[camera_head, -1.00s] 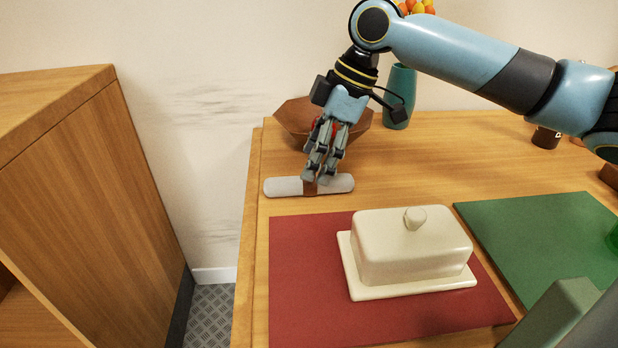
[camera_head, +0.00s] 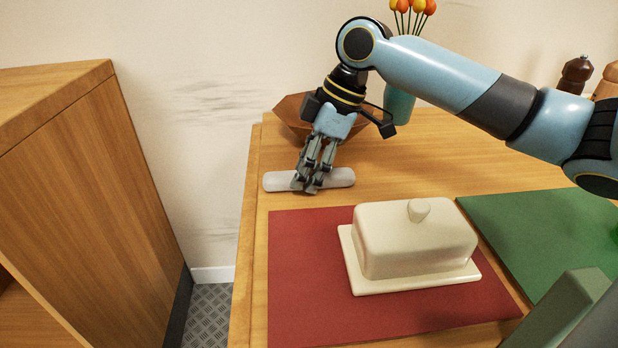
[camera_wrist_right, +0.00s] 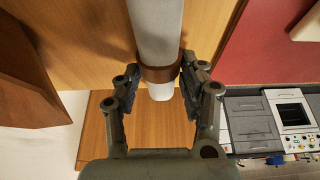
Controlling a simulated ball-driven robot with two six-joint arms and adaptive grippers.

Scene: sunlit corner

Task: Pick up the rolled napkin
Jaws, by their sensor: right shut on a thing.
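The rolled napkin (camera_head: 338,178) is a pale grey-white roll lying across the wooden table, just behind the red mat in the head view. In the right wrist view the napkin (camera_wrist_right: 158,30) has a brown band (camera_wrist_right: 160,70) around it. My right gripper (camera_head: 305,186) reaches down over the middle of the roll and hides the band in the head view. My left gripper is not in view.
A cream butter dish (camera_head: 415,240) stands on the red mat (camera_head: 305,290). A brown bowl (camera_head: 290,115) and a teal vase (camera_head: 398,103) with flowers are close behind my right gripper. A green mat (camera_head: 545,225) lies at the right. The table's left edge is near the napkin.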

